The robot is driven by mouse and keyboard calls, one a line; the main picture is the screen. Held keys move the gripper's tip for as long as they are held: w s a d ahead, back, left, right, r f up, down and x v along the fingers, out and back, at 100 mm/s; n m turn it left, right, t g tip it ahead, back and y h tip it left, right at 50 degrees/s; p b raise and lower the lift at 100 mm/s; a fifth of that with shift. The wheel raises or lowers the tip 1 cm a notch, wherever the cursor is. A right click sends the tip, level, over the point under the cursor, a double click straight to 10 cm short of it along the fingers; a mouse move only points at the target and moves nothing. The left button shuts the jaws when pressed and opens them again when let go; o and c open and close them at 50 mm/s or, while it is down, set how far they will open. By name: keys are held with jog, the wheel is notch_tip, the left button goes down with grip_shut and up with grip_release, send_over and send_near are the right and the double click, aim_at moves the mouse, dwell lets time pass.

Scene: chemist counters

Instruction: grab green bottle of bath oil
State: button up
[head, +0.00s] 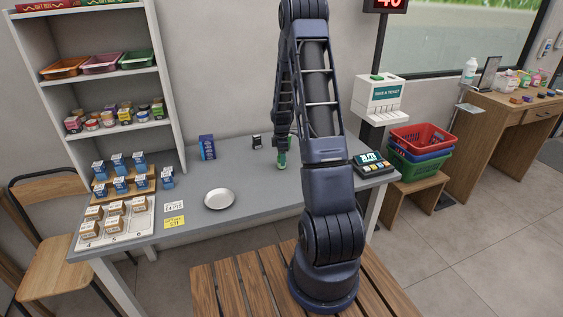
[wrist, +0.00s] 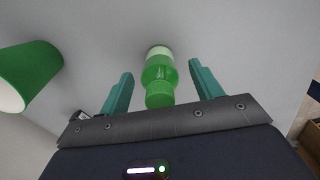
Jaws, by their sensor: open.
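The green bottle (wrist: 160,73) shows in the wrist view, see-through green with a green cap towards me and a pale far end. It lies between the two teal fingers of my gripper (wrist: 161,68), which are open with a visible gap on each side. In the head view my arm hides most of the gripper. A small green shape (head: 282,160) shows at the arm's far end, over the grey counter; I cannot tell whether it is bottle or finger.
A larger green tapered object (wrist: 30,72) with a white end is left of the gripper in the wrist view.

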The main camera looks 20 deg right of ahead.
jog(key=c, duration=1.1)
